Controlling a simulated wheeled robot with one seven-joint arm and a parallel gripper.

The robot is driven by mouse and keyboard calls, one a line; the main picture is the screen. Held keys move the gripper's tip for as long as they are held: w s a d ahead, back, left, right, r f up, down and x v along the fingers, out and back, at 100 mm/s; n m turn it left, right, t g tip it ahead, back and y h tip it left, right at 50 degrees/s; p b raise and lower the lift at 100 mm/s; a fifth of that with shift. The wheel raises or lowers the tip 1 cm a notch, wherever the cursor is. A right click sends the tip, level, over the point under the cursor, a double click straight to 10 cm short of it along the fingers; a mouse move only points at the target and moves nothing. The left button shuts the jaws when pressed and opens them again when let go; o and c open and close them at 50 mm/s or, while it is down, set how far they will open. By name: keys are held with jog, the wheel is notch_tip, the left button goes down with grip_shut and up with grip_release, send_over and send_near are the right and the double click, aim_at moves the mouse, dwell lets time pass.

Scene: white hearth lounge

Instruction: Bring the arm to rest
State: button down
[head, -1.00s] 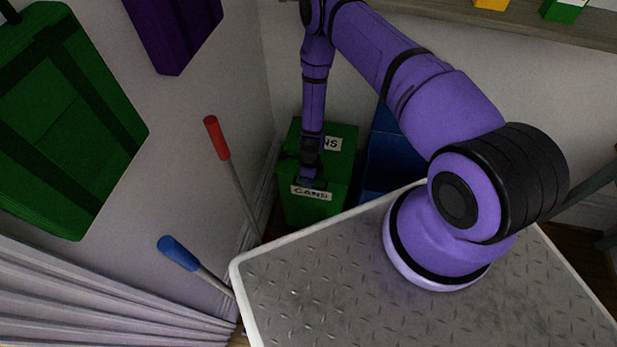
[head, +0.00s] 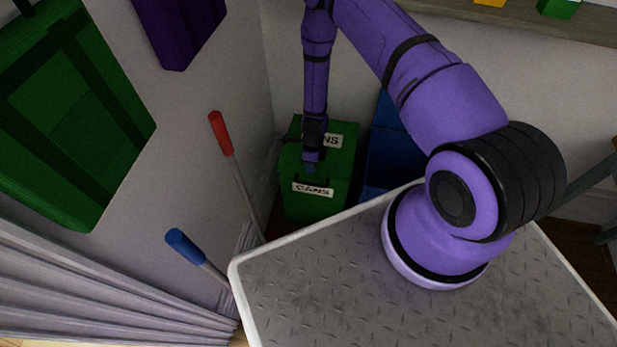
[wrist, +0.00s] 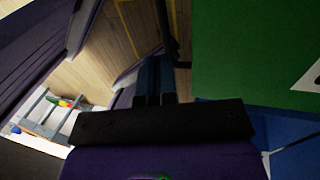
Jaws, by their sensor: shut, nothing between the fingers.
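My purple arm reaches out from its mount and hangs down at its far end. My gripper (head: 310,165) points down in front of the green bin labelled CANS (head: 318,205) in the head view. It is shut and holds nothing. In the wrist view its fingers (wrist: 155,80) are together, and a green surface (wrist: 250,45) fills the right side close by. I cannot tell whether the gripper touches the bin.
A blue bin (head: 395,160) stands right of the green one. Red-handled (head: 221,133) and blue-handled (head: 184,249) poles lean by the left wall. A green bag (head: 75,120) and a purple one (head: 180,30) hang there. A shelf (head: 530,22) runs along the back wall.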

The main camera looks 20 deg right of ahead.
jog(key=a+v, duration=0.1)
jog(key=v, duration=0.6)
jog(key=shift+s+d+r, duration=0.25)
jog(key=shift+d+r, duration=0.1)
